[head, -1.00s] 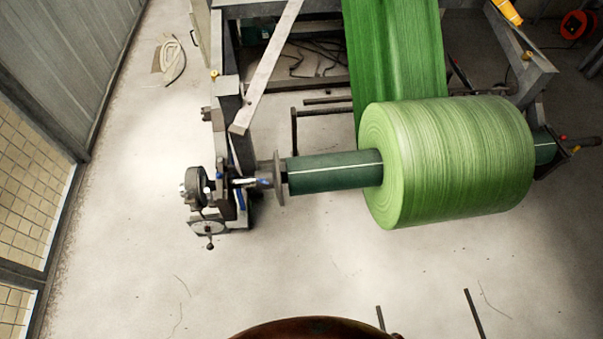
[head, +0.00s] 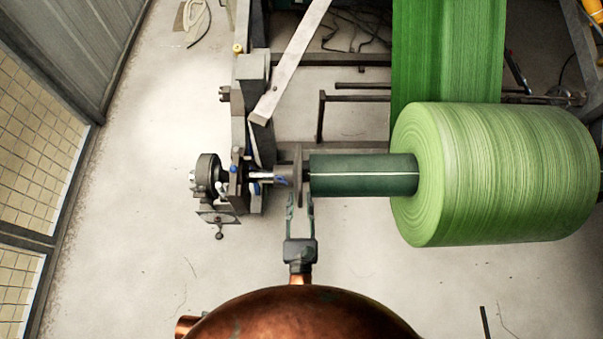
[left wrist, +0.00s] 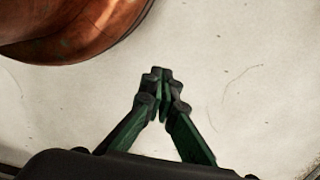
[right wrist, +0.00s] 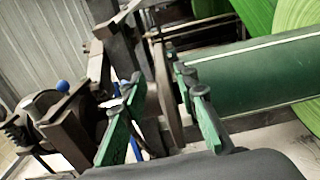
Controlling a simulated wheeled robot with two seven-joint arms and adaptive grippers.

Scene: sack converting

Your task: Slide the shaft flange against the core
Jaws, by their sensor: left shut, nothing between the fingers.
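The shaft flange (head: 298,163) is a thin grey disc, seen edge-on in the head view, on the shaft left of the dark green core (head: 362,175). A narrow gap shows between the flange and the core's left end. My right gripper (head: 299,200) reaches up to the flange's lower part. In the right wrist view its fingers (right wrist: 157,78) are apart, with the flange plate (right wrist: 168,110) between them; whether either finger touches it I cannot tell. My left gripper (left wrist: 160,75) is shut and empty above bare floor in the left wrist view.
A large light green roll (head: 495,175) is wound on the core, with a green web (head: 447,50) rising behind it. The machine stand (head: 250,120) with a handwheel (head: 207,173) holds the shaft's left end.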

